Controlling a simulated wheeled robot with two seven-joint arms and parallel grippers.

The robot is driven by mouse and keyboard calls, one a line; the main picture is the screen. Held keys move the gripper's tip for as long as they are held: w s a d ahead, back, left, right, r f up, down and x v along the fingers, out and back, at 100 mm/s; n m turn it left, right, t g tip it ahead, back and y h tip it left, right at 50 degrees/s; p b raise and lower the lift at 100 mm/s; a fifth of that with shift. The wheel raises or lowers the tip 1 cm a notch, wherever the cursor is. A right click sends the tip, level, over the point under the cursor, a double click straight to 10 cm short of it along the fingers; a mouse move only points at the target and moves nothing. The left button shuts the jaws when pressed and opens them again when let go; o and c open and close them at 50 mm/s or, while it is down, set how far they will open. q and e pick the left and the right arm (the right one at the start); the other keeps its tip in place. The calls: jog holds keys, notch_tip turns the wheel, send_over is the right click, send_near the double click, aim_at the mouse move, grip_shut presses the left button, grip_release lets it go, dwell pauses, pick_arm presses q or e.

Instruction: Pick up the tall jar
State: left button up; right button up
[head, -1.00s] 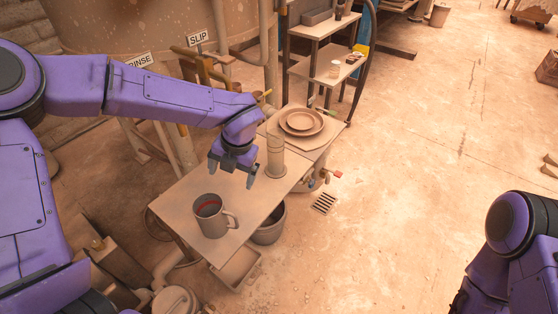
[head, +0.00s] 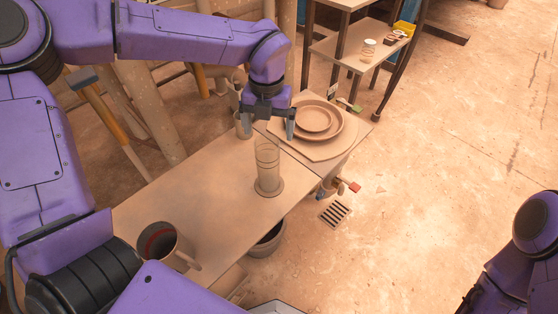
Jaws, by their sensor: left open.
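The tall jar (head: 267,172) is a narrow, clear-looking beige cylinder. It stands upright on the work table (head: 205,200), near the table's right edge. My left gripper (head: 268,127) is open and empty, with its two fingers pointing down. In the head view it appears just above and beyond the jar's top, with the fingertips spread wider than the jar. I cannot tell whether it touches the jar, but nothing is between the fingers. My right arm shows at the lower right; its gripper is out of view.
A mug (head: 160,243) with a dark inside stands at the near left of the table. Stacked round plates (head: 316,119) lie on a board just right of the gripper. A bucket (head: 268,240) is below the table edge. A shelf (head: 352,52) stands behind; floor at right is open.

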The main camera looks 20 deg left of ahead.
aim_at(267, 154)
pick_arm(q)
jog(key=f, duration=0.7)
jog(key=f+b, duration=0.1)
jog(key=f, duration=0.2)
jog(key=shift+a+f, duration=0.15)
jog(key=shift+a, duration=0.2)
jog(key=c, duration=1.5)
